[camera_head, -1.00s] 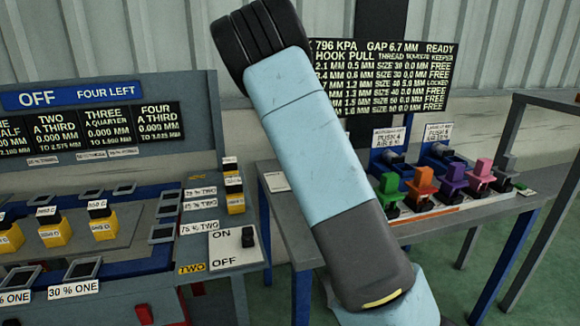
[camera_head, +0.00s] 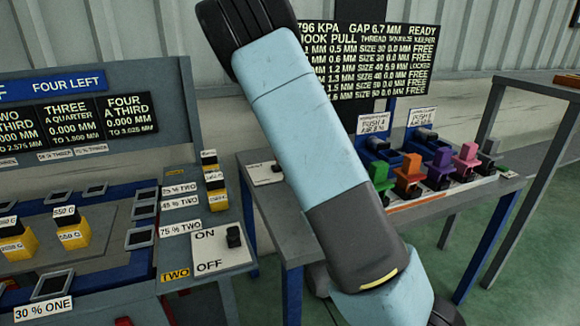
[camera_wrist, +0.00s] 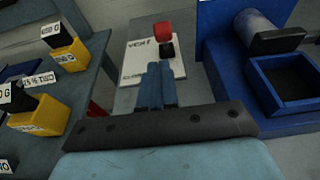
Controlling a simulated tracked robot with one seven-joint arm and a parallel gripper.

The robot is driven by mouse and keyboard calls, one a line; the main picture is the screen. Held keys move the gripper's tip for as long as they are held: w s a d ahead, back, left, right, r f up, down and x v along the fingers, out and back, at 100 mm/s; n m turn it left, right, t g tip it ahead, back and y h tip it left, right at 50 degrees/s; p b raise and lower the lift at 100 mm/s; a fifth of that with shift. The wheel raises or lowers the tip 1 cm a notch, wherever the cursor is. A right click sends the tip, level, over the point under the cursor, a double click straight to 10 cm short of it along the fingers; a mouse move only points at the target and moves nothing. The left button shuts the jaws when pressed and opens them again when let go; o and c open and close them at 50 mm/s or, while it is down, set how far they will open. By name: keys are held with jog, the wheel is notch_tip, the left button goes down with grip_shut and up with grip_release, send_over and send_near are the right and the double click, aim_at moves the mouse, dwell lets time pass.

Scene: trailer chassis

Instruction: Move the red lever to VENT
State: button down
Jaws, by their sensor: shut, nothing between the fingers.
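The red lever (camera_wrist: 162,29) shows in the wrist view, a red knob above a black base. It stands at the far right of a white plate (camera_wrist: 135,62) marked VENT, with a second, partly hidden word nearer to me. I cannot tell its exact setting. My gripper (camera_wrist: 160,66) is shut and empty. Its blue fingers point at the plate, over its near part, short of the lever; I see no contact. In the head view the white plate (camera_head: 262,173) lies on the right table, partly behind my arm; the lever and my gripper are hidden there.
A blue open box (camera_wrist: 287,85) and a blue-grey cylinder (camera_wrist: 257,27) stand right of the plate. Yellow blocks (camera_wrist: 37,120) stand on the left bench. Several coloured clamps (camera_head: 438,165) line the right table's front, below a text display (camera_head: 368,60).

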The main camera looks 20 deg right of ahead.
jog(key=x, duration=0.8)
jog(key=shift+w+f, duration=0.1)
jog(key=shift+w, duration=0.2)
